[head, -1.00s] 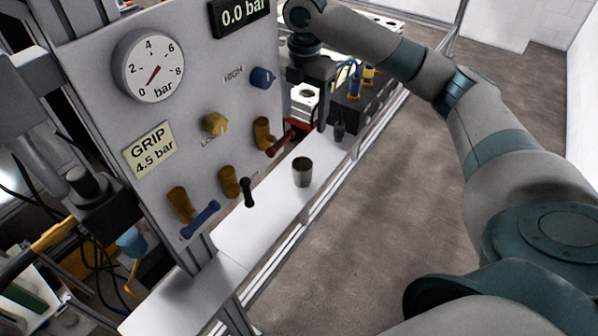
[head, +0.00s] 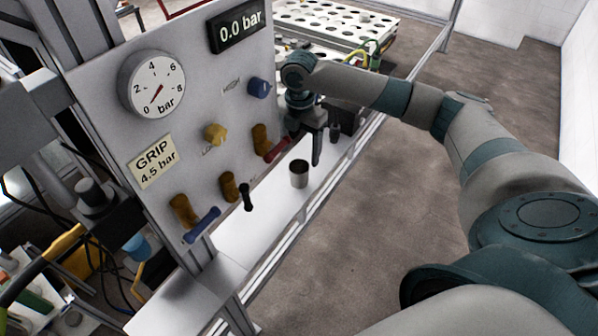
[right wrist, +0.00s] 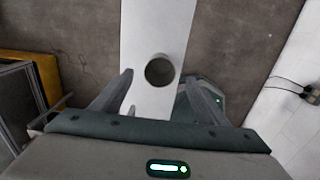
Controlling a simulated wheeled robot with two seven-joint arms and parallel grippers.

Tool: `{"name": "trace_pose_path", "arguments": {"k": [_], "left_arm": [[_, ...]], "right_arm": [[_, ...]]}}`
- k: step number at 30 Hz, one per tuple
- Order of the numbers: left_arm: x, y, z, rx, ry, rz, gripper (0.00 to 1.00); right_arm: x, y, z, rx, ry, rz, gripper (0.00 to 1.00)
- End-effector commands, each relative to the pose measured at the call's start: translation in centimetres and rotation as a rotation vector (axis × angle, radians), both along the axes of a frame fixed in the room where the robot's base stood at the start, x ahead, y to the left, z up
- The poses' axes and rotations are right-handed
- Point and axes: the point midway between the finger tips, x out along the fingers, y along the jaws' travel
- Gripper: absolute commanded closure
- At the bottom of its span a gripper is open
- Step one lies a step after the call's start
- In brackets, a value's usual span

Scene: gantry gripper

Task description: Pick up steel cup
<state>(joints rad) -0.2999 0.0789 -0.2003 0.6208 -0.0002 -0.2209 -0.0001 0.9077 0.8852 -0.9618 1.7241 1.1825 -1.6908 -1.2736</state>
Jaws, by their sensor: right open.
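The steel cup (head: 299,173) stands upright on the narrow white shelf (head: 262,222) in front of the gauge panel. In the right wrist view the cup (right wrist: 159,70) shows from above, open mouth up, just beyond the fingertips and roughly between them. My right gripper (head: 317,150) hangs pointing down, a little behind and to the right of the cup in the head view. Its two fingers (right wrist: 158,84) are spread wide in the right wrist view, with nothing between them. My left gripper is not seen in the head view.
The panel (head: 200,105) with a dial gauge (head: 157,85), knobs and a red-handled valve (head: 276,150) stands left of the cup. A dark block (head: 347,117) is behind the gripper. A metal rail (head: 300,222) edges the shelf; open floor (head: 400,200) lies to the right.

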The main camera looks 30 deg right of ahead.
Motion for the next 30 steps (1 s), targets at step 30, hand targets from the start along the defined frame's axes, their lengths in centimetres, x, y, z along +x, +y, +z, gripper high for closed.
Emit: {"name": "trace_pose_path", "arguments": {"k": [30], "left_arm": [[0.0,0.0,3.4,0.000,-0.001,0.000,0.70]], "right_arm": [[-0.2,0.3,-5.6,0.000,0.002,0.000,0.32]]}}
